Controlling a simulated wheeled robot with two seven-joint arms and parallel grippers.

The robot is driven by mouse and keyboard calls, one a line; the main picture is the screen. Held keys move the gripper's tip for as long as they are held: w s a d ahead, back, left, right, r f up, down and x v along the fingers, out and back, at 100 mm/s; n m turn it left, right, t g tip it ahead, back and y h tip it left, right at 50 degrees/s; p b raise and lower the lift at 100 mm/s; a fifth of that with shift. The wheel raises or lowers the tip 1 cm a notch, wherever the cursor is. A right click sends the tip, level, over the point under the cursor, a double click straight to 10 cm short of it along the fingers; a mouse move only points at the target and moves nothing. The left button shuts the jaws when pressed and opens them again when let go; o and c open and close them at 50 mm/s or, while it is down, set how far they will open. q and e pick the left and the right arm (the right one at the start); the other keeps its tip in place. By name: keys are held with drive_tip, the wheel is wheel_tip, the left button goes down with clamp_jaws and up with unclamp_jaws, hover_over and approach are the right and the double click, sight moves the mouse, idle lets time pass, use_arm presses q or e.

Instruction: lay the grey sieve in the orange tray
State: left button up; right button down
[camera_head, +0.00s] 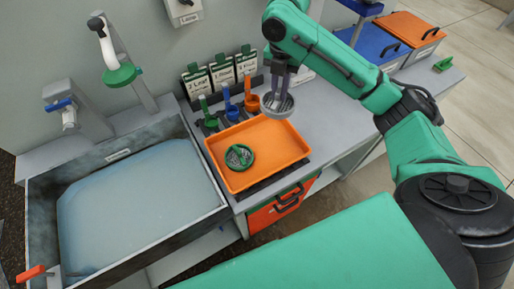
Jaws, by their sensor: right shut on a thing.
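The grey sieve (280,107), a round shallow bowl with a mesh inside, hangs below my right gripper (279,86). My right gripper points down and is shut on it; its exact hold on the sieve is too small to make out. The sieve shows just beyond the back right edge of the orange tray (282,165), seemingly above the counter. The tray lies flat on the counter, and a green sieve (240,157) lies in its left half. The right half of the tray is bare. My left gripper is not in view.
A water-filled basin (140,200) is left of the tray. Blue (232,113), orange (252,104) and green (209,119) scoops stand behind the tray, before several labelled pouches (222,72). An orange drawer (283,206) is below. Blue and orange lidded boxes (408,29) stand far right.

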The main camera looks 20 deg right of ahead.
drive_tip(key=shift+w+d+r+n, duration=0.1)
drive_tip(key=shift+d+r+n, duration=0.15)
drive_tip(key=shift+n, duration=0.35)
drive_tip(key=p, duration=0.3)
hover_over(274, 142)
wheel_tip(274, 142, down, 20)
drive_tip(key=shift+r, duration=0.2)
drive_tip(key=shift+f, duration=0.3)
drive_tip(key=c, duration=0.8)
unclamp_jaws()
drive_tip(key=shift+c, duration=0.2)
drive_tip(key=shift+r, duration=0.15)
wheel_tip(274, 142, up, 12)
drive_tip(key=b, duration=0.1)
drive_tip(key=shift+b, duration=0.35)
